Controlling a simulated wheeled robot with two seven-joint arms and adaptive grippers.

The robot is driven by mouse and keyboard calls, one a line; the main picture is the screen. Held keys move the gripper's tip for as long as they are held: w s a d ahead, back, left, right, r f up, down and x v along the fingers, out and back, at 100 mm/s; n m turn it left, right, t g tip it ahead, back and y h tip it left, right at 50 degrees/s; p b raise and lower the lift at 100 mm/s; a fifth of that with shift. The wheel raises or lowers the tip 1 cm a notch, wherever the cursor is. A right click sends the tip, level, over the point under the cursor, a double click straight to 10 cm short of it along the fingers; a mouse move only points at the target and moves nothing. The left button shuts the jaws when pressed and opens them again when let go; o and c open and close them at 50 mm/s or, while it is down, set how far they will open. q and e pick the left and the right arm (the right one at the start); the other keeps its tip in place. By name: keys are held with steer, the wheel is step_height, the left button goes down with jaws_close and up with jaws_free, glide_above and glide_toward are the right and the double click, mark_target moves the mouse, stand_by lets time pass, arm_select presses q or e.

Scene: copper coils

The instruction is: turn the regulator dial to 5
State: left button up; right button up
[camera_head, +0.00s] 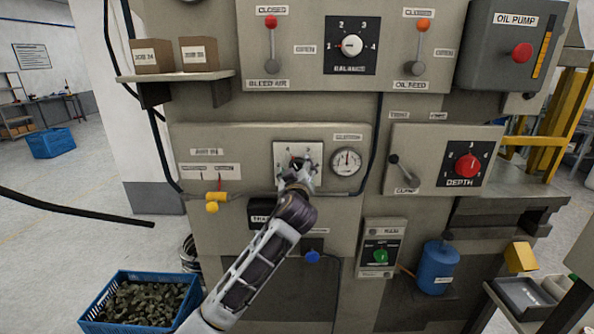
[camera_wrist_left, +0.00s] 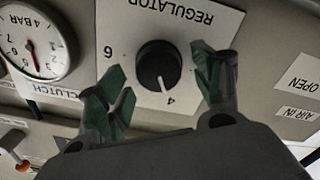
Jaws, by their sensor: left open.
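The regulator dial (camera_wrist_left: 157,62) is a black round knob with a white pointer line, on a pale plate (camera_wrist_left: 205,45) marked REGULATOR. The left wrist view shows it upside down. The pointer is at or close to the 4; a 6 shows at the left, and the 5 cannot be seen. My left gripper (camera_wrist_left: 162,82) is open, its green-padded fingers spread on either side of the knob; contact is not clear. In the head view my left gripper (camera_head: 296,172) is in front of the regulator plate (camera_head: 312,149) and covers most of the dial. My right gripper is out of view.
A round pressure gauge (camera_head: 346,161) sits just right of the regulator. Nearby are a yellow valve handle (camera_head: 212,207), a clamp lever (camera_head: 404,170) and a red depth dial (camera_head: 467,165). A shelf with two boxes (camera_head: 175,78) juts out at upper left.

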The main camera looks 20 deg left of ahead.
arm_select(q)
steer(key=shift+c, duration=0.2)
steer(key=c, duration=1)
steer(key=shift+o, duration=0.2)
steer(key=shift+m, duration=1.3)
steer(key=m+p, duration=0.1)
steer(key=m, duration=0.1)
steer(key=shift+d+m, duration=0.1)
steer(key=shift+m, duration=0.2)
steer(key=m+p, duration=0.1)
steer(key=m, duration=0.2)
steer(key=shift+r+m, duration=0.1)
steer(key=shift+m, duration=0.2)
steer(key=shift+d+m+p, duration=0.15)
steer(key=shift+m+p, duration=0.7)
steer(key=shift+m, duration=0.65)
